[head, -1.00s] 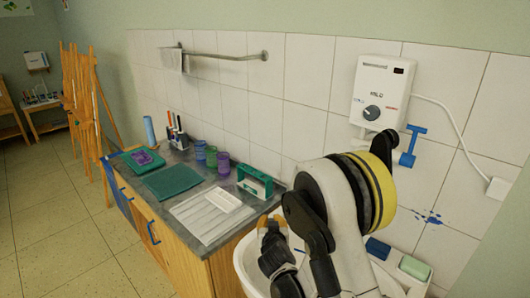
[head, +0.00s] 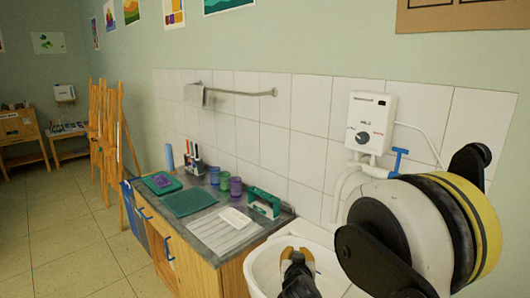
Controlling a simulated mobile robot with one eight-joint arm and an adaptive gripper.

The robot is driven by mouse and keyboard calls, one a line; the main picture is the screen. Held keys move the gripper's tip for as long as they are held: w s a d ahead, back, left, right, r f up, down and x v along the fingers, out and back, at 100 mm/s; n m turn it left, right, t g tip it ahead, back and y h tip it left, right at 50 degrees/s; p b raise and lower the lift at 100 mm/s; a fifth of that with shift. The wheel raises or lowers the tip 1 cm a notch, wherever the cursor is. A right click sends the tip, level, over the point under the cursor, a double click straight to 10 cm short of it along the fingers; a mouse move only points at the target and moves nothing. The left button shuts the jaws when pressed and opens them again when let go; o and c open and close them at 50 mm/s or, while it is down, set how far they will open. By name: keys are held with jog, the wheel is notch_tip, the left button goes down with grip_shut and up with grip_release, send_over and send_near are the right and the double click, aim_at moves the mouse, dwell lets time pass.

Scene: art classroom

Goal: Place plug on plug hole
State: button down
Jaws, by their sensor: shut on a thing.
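My gripper (head: 297,251), dark with tan fingertips, is inside or just above the white sink basin (head: 262,262) in the head view. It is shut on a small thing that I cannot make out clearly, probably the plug. The plug itself does not show plainly. The plug hole is not visible; the basin floor is mostly hidden by my gripper and the picture's lower edge. I cannot tell how high the fingertips are above the basin floor.
A water heater (head: 371,122) with pipes and a blue tap handle (head: 398,160) is on the tiled wall behind.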

jog(key=s+d+r+m+h, duration=0.2)
jog(key=s+d+r, duration=0.7)
jog(key=s, duration=0.1)
jog(key=shift+s+d+g+h, duration=0.2)
jog(key=shift+s+g+h, duration=0.1)
jog(key=shift+s, duration=0.1)
jog(key=shift+f, duration=0.1)
